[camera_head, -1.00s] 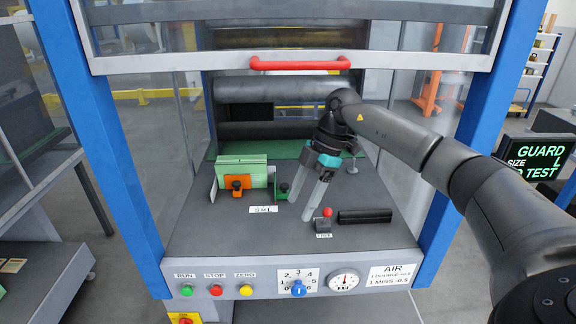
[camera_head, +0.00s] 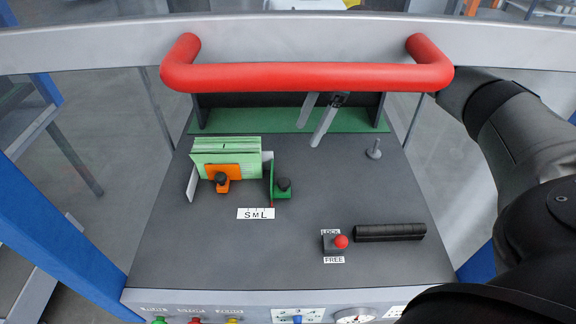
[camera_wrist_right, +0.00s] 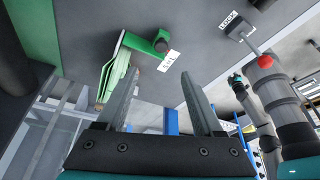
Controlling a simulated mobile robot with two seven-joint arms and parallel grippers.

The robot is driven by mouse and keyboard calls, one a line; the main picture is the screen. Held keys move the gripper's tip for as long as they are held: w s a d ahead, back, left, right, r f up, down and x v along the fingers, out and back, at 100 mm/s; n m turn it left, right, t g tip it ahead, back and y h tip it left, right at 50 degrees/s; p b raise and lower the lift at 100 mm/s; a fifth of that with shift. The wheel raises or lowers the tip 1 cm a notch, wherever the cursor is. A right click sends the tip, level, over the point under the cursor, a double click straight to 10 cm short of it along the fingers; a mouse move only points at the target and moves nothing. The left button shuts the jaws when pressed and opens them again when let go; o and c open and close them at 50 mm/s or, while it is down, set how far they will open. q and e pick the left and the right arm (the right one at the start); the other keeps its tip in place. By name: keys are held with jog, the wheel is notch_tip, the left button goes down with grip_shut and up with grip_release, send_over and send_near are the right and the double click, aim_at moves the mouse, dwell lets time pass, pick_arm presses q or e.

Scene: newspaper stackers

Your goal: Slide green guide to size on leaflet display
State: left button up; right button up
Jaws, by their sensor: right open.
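The green guide (camera_head: 272,180) is an upright plate with a black knob (camera_head: 284,184), at the right side of the green leaflets (camera_head: 227,150). It stands just above the L end of the S M L label (camera_head: 256,214), with a narrow gap to the leaflets. My right gripper (camera_head: 309,135) is open and empty behind the red handle, farther back and right of the guide, not touching it. In the right wrist view the gripper (camera_wrist_right: 160,74) spreads below the guide's knob (camera_wrist_right: 161,46). A grey, teal-banded part (camera_wrist_right: 240,82) at the right may be my left gripper; its jaws are unclear. The display screen is out of view.
An orange clamp (camera_head: 223,176) holds the leaflets' front. A red handle (camera_head: 305,76) on the raised guard crosses the view. The deck between is clear.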

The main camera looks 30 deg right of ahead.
aim_at(284, 181)
jog(key=b+x, duration=0.2)
jog(key=x, duration=1.2)
jog(key=shift+s, duration=0.2)
jog(key=shift+a+f+b, duration=0.1)
jog(key=shift+f+b, duration=0.15)
jog(key=shift+b, duration=0.05)
grip_shut()
jog(key=shift+r, duration=0.1)
dwell(0.4)
